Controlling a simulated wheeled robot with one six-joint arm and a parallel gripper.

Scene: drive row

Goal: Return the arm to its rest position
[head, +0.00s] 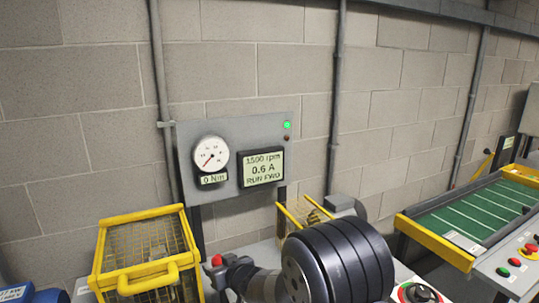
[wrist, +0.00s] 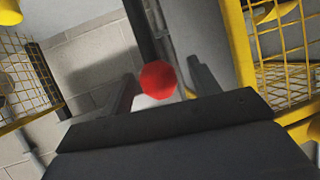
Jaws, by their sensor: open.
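My gripper (head: 225,268) is low in the middle of the head view, left of my dark arm joint. In the wrist view its two dark fingers (wrist: 160,92) stand apart, so it is open. A red knob (wrist: 158,79) shows between the fingers there; I cannot tell whether they touch it. The red knob also shows in the head view (head: 216,260), at the gripper's tip. What carries the knob is hidden. My arm covers part of the bench.
A yellow mesh guard (head: 150,262) stands left of the gripper, another (head: 300,215) behind it. A panel (head: 240,145) reads 0 Nm, 1500 rpm, 0.6 A, RUN FWD, with a green lamp lit. A green conveyor (head: 475,215) is at right. The space above the arm is free.

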